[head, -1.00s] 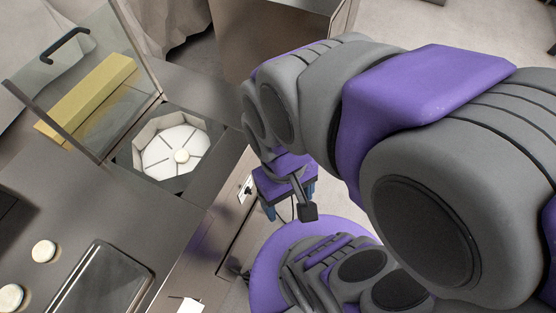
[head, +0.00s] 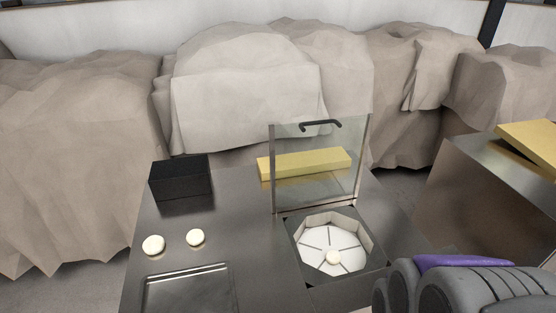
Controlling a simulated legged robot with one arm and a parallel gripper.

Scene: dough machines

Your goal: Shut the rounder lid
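The rounder lid (head: 349,184) is a clear panel in a metal frame, standing upright and open at the back edge of the rounder. A black handle (head: 320,125) sits along its top edge. The rounder (head: 318,250) is a square opening in the counter with an eight-sided pale bowl and a segmented white disc. A dough ball (head: 333,258) lies on the disc. My gripper is outside the current view; only a grey and purple part of my arm shows at the bottom right.
Two dough balls (head: 153,245) (head: 195,237) and a shallow metal tray (head: 186,289) are on the counter's left. A black box (head: 181,177) stands at the back left. A yellow block (head: 284,167) lies behind the lid. A separate metal cabinet (head: 486,190) stands at the right.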

